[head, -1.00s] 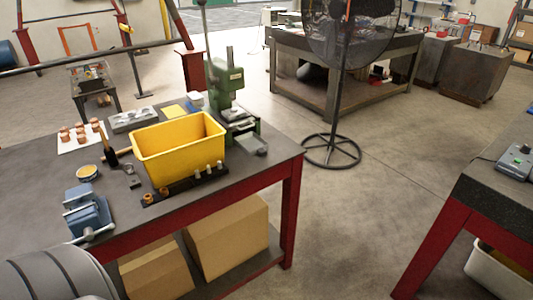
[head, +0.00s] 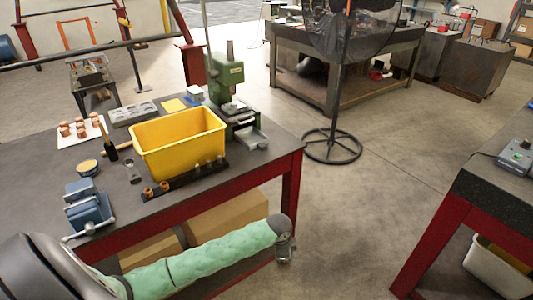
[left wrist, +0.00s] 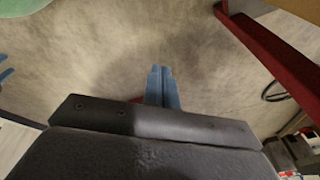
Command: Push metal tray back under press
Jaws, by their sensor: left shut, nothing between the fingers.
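The metal tray (head: 251,138) is a small grey shallow tray on the workbench near its right end. It sticks out in front of the base of the green press (head: 227,82). My left arm comes in low from the left in a green sleeve, in front of the bench. Its gripper end (head: 286,254) is below the bench top near the right bench leg, apart from the tray. In the left wrist view my gripper's blue fingers (left wrist: 161,70) are together with nothing between them, over concrete floor.
A yellow bin (head: 180,145) stands left of the press, with a dark peg rack (head: 190,178) in front. A blue vise (head: 88,207) sits at the bench's front left. Cardboard boxes (head: 235,215) lie below. A fan (head: 336,95) stands right; floor between the benches is free.

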